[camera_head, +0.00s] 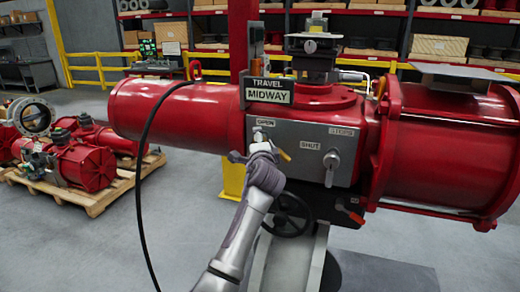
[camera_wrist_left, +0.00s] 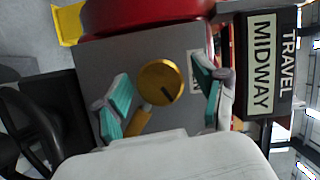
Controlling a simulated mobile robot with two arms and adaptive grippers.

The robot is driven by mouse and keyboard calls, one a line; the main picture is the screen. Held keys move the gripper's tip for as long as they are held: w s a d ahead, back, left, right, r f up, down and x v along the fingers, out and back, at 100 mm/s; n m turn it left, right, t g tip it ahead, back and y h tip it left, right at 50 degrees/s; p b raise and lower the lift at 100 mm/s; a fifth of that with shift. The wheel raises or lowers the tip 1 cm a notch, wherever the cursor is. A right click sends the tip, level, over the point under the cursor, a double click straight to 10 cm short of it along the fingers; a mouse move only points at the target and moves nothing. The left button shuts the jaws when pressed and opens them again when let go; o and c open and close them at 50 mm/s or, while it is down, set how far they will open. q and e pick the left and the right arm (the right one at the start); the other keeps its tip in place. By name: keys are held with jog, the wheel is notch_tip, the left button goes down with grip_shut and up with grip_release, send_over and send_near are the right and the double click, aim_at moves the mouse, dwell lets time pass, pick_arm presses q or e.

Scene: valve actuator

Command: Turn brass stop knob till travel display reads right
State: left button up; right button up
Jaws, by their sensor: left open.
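The brass knob (camera_wrist_left: 160,82) shows in the left wrist view as a round disc with a dark slot, on the grey panel (camera_wrist_left: 185,45). My left gripper (camera_wrist_left: 165,88) is open, with one teal-padded finger on each side of the knob and gaps visible between. In the head view my left gripper (camera_head: 261,146) is at the panel under the OPEN label and hides most of the knob. The travel display (camera_head: 268,95) reads MIDWAY; it also shows sideways in the left wrist view (camera_wrist_left: 265,62). My right gripper is out of view.
A brass-coloured piece (camera_head: 285,155) projects beside the gripper. A silver SHUT stop (camera_head: 331,161) is on the panel's right. A black handwheel (camera_head: 289,214) sits below, and a black cable (camera_head: 139,180) hangs left of the arm. Red actuators lie on a pallet (camera_head: 98,204) at left.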

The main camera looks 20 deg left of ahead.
pick_arm(q)
jog(key=v, duration=1.1)
jog(key=shift+s+d, duration=0.15)
jog(key=shift+s, duration=0.25)
